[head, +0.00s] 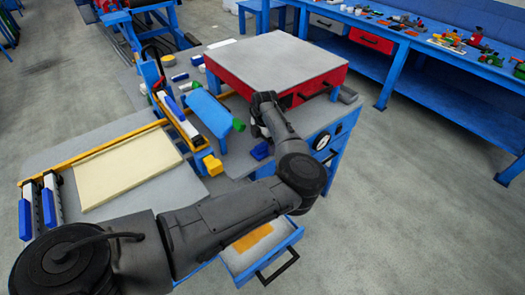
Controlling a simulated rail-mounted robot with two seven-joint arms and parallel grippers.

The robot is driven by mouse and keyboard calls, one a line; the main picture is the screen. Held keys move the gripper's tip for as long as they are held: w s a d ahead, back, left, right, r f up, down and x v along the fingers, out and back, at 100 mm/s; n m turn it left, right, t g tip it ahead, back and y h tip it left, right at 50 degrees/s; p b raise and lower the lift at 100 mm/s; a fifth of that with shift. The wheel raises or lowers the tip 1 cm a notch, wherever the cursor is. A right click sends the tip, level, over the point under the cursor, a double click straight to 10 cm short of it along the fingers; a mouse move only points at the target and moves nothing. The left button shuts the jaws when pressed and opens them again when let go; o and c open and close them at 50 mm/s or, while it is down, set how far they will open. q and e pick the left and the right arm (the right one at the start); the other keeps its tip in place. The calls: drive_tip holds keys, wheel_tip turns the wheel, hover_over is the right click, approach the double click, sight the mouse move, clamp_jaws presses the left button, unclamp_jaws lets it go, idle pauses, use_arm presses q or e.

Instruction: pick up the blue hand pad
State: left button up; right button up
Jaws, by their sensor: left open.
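A small blue block (260,151), which looks like the blue hand pad, lies on the grey bench top near its front edge. My left gripper (260,130) is above and just beyond it in the picture, close to the red box's front. The gripper is open, with nothing seen between its fingers. Its fingertips are small and partly hidden by the wrist, so I cannot tell the exact gap to the pad. My left arm comes in from the lower left and bends near the bench's right side. My right gripper is not in view.
A red box with a grey top (275,62) stands right behind the gripper. A blue panel piece (209,111) and a green-tipped part are to its left. A cream panel (125,166) lies on the left table. An open drawer (262,248) juts out below my arm.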

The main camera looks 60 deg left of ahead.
sight(264, 143)
use_arm(q)
wheel_tip(264, 143, down, 4)
drive_tip(key=shift+s+r+b, duration=0.1)
drive_tip(key=shift+b, duration=0.25)
drive_tip(key=c, duration=1)
